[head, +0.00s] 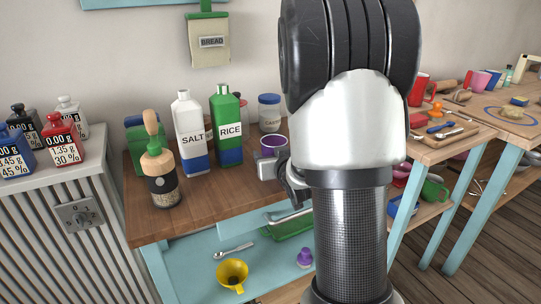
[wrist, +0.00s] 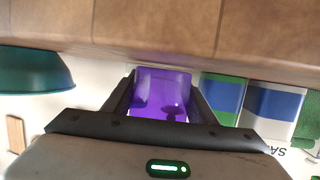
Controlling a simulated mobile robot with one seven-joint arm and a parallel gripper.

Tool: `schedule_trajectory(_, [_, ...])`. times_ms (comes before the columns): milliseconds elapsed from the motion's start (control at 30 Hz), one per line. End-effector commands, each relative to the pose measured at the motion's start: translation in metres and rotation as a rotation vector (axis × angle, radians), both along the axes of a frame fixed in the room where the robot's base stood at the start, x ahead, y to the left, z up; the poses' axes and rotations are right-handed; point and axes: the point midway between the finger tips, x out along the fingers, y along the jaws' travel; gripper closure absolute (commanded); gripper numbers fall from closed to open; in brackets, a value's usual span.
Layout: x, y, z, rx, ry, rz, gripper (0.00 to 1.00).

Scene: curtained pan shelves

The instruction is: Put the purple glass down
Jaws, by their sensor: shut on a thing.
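The purple glass (head: 274,145) is in the head view, at the wooden worktop's right part, just left of my arm. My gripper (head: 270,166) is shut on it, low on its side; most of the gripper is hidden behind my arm. In the wrist view the purple, see-through glass (wrist: 160,95) sits between the two dark fingers of my gripper (wrist: 162,88). I cannot tell whether its base touches the worktop (head: 220,200).
The green RICE carton (head: 228,130) and white SALT carton (head: 190,135) stand left of the glass. A blue-lidded jar (head: 269,113) stands behind it. The worktop's front middle is clear. A yellow funnel (head: 232,272) lies below.

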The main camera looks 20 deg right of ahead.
Motion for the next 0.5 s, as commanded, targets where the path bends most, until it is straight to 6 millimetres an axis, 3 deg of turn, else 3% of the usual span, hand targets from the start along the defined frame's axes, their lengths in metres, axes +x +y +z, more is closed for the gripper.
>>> schedule_trajectory(467, [0.0002, -0.0001, -0.0060, 0.000, -0.002, 0.000, 0.82])
schedule_trajectory(500, [0.0003, 0.0000, -0.0051, 0.000, -0.002, 0.000, 0.43])
